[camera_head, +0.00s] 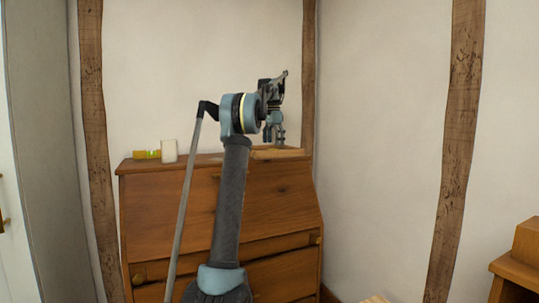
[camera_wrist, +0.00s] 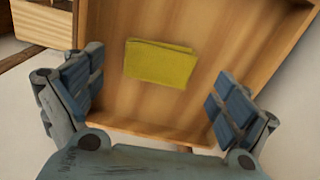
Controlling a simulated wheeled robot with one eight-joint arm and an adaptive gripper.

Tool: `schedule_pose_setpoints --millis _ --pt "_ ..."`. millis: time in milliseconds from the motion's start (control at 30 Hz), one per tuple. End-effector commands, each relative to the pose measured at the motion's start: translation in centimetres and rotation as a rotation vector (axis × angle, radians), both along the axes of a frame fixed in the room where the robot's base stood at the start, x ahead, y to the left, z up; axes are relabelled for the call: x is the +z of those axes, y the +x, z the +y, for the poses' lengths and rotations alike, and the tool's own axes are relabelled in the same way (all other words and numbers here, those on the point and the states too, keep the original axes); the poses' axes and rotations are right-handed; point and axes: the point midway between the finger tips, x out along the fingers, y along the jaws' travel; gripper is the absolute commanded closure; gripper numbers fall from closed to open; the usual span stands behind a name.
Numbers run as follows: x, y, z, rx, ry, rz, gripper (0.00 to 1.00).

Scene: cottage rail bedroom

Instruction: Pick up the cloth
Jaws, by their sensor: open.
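The cloth (camera_wrist: 160,63) is a folded yellow-green rectangle lying flat in a shallow wooden tray (camera_wrist: 150,130) in the wrist view. My gripper (camera_wrist: 157,97) is open and empty, its blue-padded fingers on either side of the picture with the cloth beyond and between them. In the head view my gripper (camera_head: 274,138) points down above the right part of the wooden bureau's top. A low pale wooden tray edge (camera_head: 280,154) shows just under it there. I cannot make out the cloth in the tray in the head view.
The brown bureau (camera_head: 270,200) stands against the wall. A white cylinder (camera_head: 169,151) and a yellow-green item (camera_head: 147,154) sit on its left end. A wooden post (camera_head: 308,80) rises behind the right end. Another wooden piece (camera_wrist: 43,24) shows at upper left in the wrist view.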

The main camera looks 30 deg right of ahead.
Motion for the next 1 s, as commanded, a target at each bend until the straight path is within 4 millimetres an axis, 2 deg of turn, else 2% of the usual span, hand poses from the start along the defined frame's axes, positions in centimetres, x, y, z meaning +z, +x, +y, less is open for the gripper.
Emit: schedule_pose_setpoints --millis 200,500,533,700,1000 --pt "-2.4 -0.4 -0.7 -0.009 0.000 0.000 0.05" --pt "-2.8 -0.5 -0.8 -0.010 0.000 0.000 0.05" --pt "-2.8 -0.5 -0.9 -0.011 0.000 0.000 0.07" --pt "-2.8 -0.6 -0.9 -0.011 0.000 0.000 0.46" --pt "-2.8 -0.6 -0.9 -0.011 0.000 0.000 0.48"
